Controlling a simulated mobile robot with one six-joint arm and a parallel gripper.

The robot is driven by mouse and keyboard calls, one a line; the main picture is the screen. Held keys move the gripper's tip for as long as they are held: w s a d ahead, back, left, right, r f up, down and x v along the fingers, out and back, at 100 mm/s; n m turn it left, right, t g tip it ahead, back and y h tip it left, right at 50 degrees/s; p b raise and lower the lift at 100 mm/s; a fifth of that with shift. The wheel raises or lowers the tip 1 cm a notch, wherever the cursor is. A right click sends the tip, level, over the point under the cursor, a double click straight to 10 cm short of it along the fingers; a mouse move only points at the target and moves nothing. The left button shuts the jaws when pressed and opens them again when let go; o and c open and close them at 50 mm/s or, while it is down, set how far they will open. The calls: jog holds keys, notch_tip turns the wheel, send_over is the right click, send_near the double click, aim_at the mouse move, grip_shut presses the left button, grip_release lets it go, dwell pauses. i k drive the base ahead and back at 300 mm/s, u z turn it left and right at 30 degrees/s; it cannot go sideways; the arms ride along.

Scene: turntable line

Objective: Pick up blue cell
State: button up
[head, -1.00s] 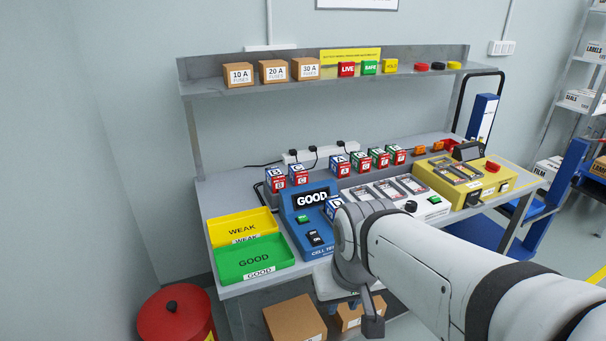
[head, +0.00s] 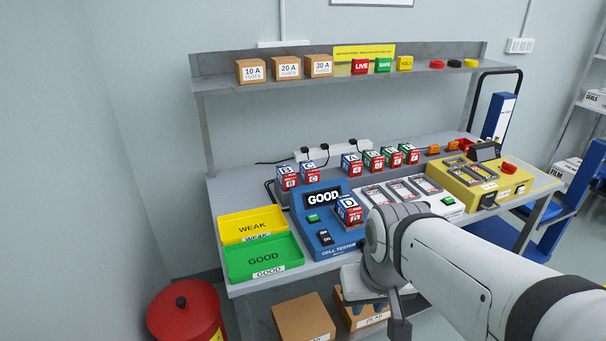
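Several cells have blue tops and red lower faces. Blue cell D (head: 350,210) stands at the right side of the blue cell tester (head: 325,240), whose display reads GOOD. Blue cells B (head: 287,178) and C (head: 310,173) stand together behind the tester. My gripper (head: 366,311) hangs below the arm's end, low in front of the bench edge, apart from the cells. Its fingers show only in part, so its opening and any contents cannot be told.
A yellow WEAK tray (head: 250,217) and a green GOOD tray (head: 235,267) sit at the bench's left end. A white unit with slots (head: 453,207) and a yellow machine (head: 505,189) stand right. A shelf (head: 215,84) overhangs the back. A red bin (head: 160,318) stands on the floor.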

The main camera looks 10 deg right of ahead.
aim_at(347, 208)
jog(key=u, duration=0.05)
jog(key=k, duration=0.5)
jog(key=z, duration=1.7)
jog(key=i, duration=0.75)
jog(key=u, duration=1.55)
jog(key=i, duration=0.95)
